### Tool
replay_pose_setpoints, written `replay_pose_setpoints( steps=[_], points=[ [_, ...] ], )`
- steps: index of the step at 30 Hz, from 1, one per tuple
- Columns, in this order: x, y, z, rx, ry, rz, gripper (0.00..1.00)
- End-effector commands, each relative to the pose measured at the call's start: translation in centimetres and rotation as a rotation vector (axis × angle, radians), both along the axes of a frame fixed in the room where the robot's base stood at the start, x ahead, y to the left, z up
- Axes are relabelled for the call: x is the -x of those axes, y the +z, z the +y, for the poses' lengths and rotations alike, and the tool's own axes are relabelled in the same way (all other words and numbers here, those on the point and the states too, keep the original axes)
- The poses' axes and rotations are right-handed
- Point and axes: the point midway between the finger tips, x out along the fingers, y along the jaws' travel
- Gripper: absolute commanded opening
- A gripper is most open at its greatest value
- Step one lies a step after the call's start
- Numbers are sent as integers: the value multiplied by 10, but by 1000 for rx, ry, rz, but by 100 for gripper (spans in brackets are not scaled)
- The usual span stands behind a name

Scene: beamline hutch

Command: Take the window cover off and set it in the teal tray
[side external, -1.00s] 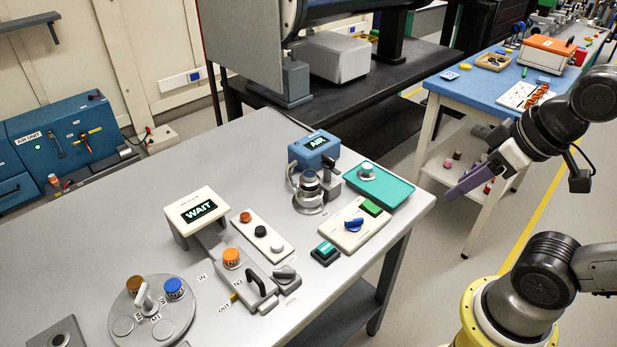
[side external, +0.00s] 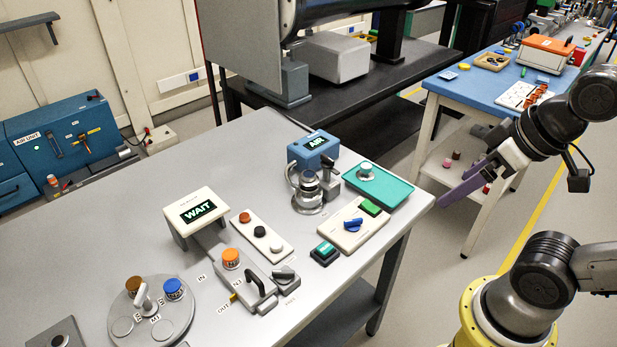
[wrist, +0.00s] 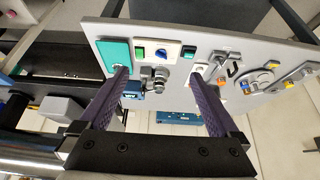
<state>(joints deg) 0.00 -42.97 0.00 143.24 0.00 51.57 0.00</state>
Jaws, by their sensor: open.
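The teal tray (side external: 396,194) lies at the table's far right corner; it also shows in the wrist view (wrist: 112,47). A round metal piece with a pale knob (side external: 366,169) sits in it and looks like the window cover, though I cannot be sure. Left of the tray stands a round metal fitting (side external: 309,190) with a clamp-like ring; it shows between my fingers in the wrist view (wrist: 155,76). My gripper (side external: 462,197) is open and empty, off the table's right edge. In the wrist view, my left finger partly hides the tray and its contents.
A blue AIR display (side external: 314,148) stands behind the fitting. A cream panel with a blue knob and green button (side external: 350,228) lies in front of the tray. A white WAIT display (side external: 197,212) is further left. A blue bench (side external: 465,85) stands behind my gripper.

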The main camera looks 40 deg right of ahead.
Motion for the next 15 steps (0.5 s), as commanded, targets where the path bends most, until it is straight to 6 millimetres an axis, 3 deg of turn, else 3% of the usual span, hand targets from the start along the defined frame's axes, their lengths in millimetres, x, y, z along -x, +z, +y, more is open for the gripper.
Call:
replay_pose_setpoints(
  steps=[7, 11, 15],
  points=[
    [0, 0, 0, -13, -24, 1, 98],
    [4, 0, 0, -82, -157, 19, 98],
    [-9, 34, 0, -225, -421, 0, 98]
  ],
)
